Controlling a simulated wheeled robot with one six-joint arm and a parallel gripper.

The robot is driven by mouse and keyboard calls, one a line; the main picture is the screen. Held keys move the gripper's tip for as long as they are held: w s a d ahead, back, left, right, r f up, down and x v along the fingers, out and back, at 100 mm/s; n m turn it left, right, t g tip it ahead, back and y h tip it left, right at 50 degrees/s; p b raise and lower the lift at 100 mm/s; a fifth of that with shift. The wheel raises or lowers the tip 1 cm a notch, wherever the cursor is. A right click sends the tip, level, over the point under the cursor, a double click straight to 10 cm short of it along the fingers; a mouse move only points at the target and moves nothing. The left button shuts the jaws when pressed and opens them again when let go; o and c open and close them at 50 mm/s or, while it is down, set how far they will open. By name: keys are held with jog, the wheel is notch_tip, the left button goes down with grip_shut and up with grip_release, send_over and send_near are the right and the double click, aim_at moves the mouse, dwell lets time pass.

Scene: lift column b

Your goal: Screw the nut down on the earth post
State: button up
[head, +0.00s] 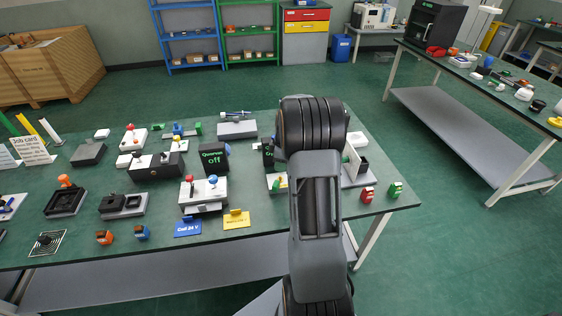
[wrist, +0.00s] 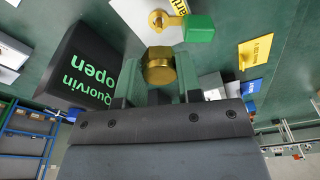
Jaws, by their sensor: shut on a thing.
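A brass hexagonal nut (wrist: 158,66) sits between the fingers of my gripper (wrist: 159,78) in the wrist view. My gripper is shut on it. Beyond the nut, a brass round-ended piece (wrist: 157,19), which looks like the earth post with a lug, stands on a white plate (wrist: 138,22). A green block (wrist: 198,28) is joined to its right side. The nut appears apart from the post, though the height between them is hard to judge. In the head view my arm hides the gripper and nut; a green piece (head: 281,183) shows beside the arm.
A dark box reading "Quorvin open" (wrist: 88,68) stands close left of my gripper. A yellow card (wrist: 255,51) lies to the right. On the bench, a white block with red and blue knobs (head: 203,190) and red and green pieces (head: 367,194) flank my arm.

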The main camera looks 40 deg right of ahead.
aim_at(281, 174)
jog(key=shift+f+b, duration=0.9)
jog(key=shift+f, duration=0.7)
jog(key=shift+f+b, duration=1.45)
dwell(0.9)
jog(key=o, duration=1)
jog(key=shift+a, duration=0.1)
jog(key=shift+r, duration=0.1)
notch_tip(281, 174, up, 14)
jog(key=s+d, duration=0.1)
jog(key=shift+d+p, duration=0.25)
jog(key=shift+p, duration=0.1)
jog(key=shift+f, duration=0.2)
